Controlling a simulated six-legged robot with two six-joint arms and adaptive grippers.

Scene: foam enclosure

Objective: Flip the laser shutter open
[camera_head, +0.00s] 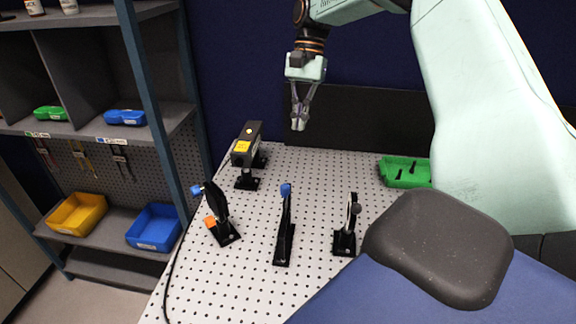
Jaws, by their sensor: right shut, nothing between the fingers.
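A black laser unit (248,143) with a yellow label stands on a post at the back left of the perforated table. In front of it is a black mount (219,214) with a blue knob and an orange part at its base. A thin upright black mount (284,232) with a blue tip stands at the middle. I cannot tell for sure which mount is the shutter, or its open or closed state. My right gripper (300,127) is shut and empty, pointing down above the table's back edge, apart from everything. My left gripper is not in view.
The perforated table (320,180) has free room between the mounts. A small black mount (346,230) with a round knob stands to the right. A green tray (403,173) lies at the back right. A shelf (100,130) with coloured bins stands at the left.

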